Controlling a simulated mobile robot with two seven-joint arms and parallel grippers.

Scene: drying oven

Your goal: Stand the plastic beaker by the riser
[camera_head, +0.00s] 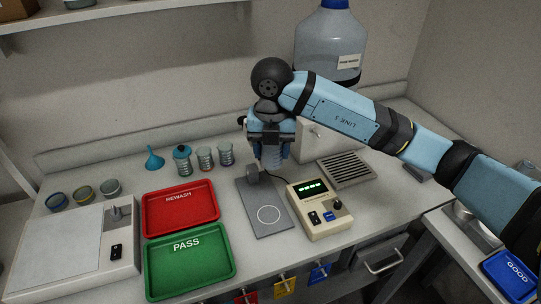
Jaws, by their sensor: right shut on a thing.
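My right gripper (270,150) points down at the back of the bench, behind the grey plate with a white circle. It is shut on a pale, ridged, see-through thing, which seems to be the plastic beaker (271,159); the fingers hide much of it. I cannot tell whether its base touches the bench. I cannot tell for sure which thing is the riser; a low slatted grey block (345,171) lies to the right of the gripper. My left gripper is not in view.
The grey plate (270,225) and a cream meter with a green display (318,209) stand in front. Several small vessels (205,159) and a blue funnel (154,158) stand left. Red (180,214) and green (190,262) trays lie front left. A large bottle (328,45) stands behind.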

